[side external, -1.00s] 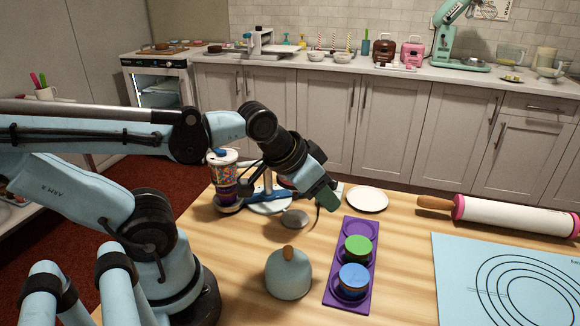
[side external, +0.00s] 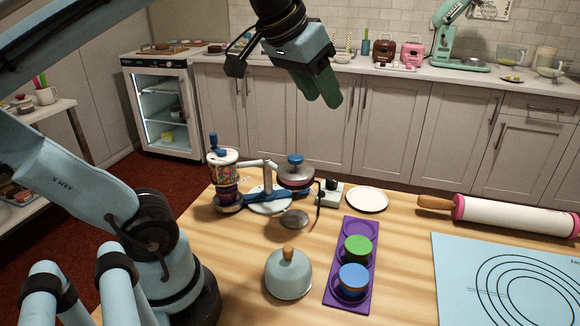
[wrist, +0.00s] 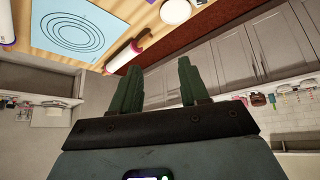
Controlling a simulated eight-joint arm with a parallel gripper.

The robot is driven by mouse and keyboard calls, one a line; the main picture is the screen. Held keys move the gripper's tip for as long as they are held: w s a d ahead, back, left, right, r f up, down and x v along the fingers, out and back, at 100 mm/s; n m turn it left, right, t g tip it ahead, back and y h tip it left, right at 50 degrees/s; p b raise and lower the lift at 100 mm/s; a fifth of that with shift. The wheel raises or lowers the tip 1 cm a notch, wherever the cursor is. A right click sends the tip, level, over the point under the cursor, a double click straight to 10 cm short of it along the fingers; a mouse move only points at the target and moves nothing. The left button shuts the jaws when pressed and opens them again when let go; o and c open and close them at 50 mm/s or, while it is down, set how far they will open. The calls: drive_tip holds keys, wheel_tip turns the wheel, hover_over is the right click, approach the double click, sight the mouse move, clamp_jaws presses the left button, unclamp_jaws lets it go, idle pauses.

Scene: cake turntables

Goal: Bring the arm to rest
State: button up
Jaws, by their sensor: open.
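My gripper (side external: 322,92) is raised high above the table, in front of the lower cabinets in the side view. Its green fingers also show in the wrist view (wrist: 158,88), spread apart with nothing between them. The turntable device (side external: 270,198) stands on the table below, with a round blue-knobbed part (side external: 295,173) at its right and a sprinkle-filled container (side external: 223,175) at its left. My gripper touches none of these.
A purple tray (side external: 362,285) holds a green cup (side external: 358,248) and a blue cup (side external: 354,279). A domed lid (side external: 288,275), white plate (side external: 367,200), rolling pin (side external: 500,215) and blue mat (side external: 460,290) lie on the wooden table. The air around my gripper is clear.

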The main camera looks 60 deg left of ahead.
drive_tip(key=s+a+n+g+y, duration=0.1)
drive_tip(key=a+n+g, duration=0.2)
drive_tip(key=a+n, duration=0.55)
drive_tip(key=n+g+h, duration=0.2)
drive_tip(key=n+g, duration=0.2)
drive_tip(key=n, duration=1)
hover_over(213, 134)
drive_tip(key=shift+m, duration=0.25)
drive_tip(key=shift+a+f, duration=0.1)
drive_tip(key=shift+f, duration=7.5)
clamp_jaws()
